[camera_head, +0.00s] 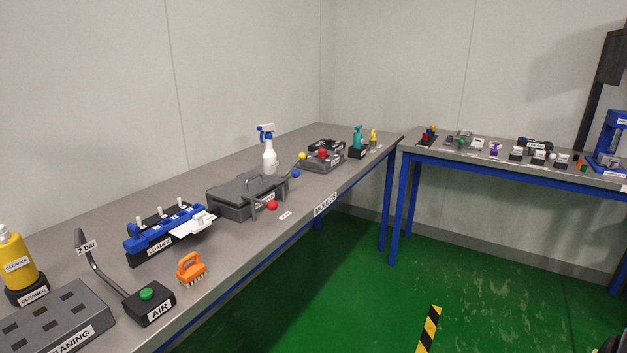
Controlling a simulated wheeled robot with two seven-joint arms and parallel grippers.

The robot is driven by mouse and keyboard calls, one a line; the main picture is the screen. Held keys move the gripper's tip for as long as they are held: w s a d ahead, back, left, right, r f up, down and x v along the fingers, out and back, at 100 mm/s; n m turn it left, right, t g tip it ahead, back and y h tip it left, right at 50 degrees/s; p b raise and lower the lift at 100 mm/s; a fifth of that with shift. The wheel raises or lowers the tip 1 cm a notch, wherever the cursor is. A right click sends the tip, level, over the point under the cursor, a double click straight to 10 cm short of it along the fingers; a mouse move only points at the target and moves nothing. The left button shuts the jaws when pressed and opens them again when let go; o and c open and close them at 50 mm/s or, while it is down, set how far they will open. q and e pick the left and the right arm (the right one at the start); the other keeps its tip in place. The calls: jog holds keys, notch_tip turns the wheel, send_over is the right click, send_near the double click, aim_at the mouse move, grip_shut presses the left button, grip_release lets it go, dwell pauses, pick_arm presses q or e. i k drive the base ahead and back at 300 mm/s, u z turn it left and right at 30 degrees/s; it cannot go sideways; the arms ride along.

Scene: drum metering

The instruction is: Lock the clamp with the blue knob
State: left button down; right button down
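A blue knob (295,173) shows at the right end of a dark grey box-like mould (236,198) on the long grey bench. A red knob (272,204) sits at the bench-front side of the same mould, on a bent grey handle. A yellow knob (302,156) tops a raised, slanted lever behind the blue one. The blue knob sits lower than the yellow one. The clamp joint under the blue knob is too small to make out. Neither of my grippers can be made out in this view.
A white spray bottle (269,152) stands behind the mould. A blue loader (168,232), an orange brush (190,269) and an air box (149,301) lie nearer. Another grey unit (322,156) stands farther along. Green floor (340,290) in front is open, with a striped strip (429,330).

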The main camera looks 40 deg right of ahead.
aim_at(295, 174)
jog(key=k, duration=0.6)
jog(key=z, duration=0.8)
jog(key=i, duration=1.95)
jog(key=u, duration=0.5)
